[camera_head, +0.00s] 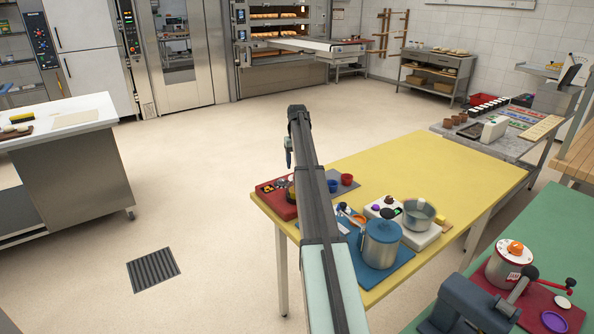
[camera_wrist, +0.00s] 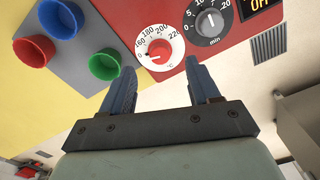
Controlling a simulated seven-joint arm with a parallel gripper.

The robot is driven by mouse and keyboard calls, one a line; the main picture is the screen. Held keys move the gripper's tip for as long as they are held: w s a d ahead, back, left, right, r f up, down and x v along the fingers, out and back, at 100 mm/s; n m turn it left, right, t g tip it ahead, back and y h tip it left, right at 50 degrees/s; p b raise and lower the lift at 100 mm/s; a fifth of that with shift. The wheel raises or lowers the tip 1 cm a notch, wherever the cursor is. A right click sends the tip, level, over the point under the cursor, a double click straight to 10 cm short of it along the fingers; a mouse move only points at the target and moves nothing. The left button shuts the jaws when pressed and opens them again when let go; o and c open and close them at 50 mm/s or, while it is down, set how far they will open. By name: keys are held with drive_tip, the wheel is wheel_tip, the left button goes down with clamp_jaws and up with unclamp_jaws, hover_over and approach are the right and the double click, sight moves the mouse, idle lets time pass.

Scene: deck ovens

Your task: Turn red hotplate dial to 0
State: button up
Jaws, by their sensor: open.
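A red appliance (camera_head: 280,203) sits at the left end of the yellow table, and its red face (camera_wrist: 177,75) fills the upper middle of the wrist view. On it is a white dial (camera_wrist: 172,46) with a red centre, marked 0, 160 to 220 and °C. Its exact setting is hard to read. My gripper (camera_wrist: 162,77) is open and empty, its two fingers apart just below the dial in the picture. I see no contact with the dial.
Red (camera_wrist: 35,50), blue (camera_wrist: 61,18) and green (camera_wrist: 104,64) cups stand nearby on a grey mat.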

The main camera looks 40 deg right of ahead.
wheel_tip(320, 180, up, 9)
idle(0.4)
idle(0.4)
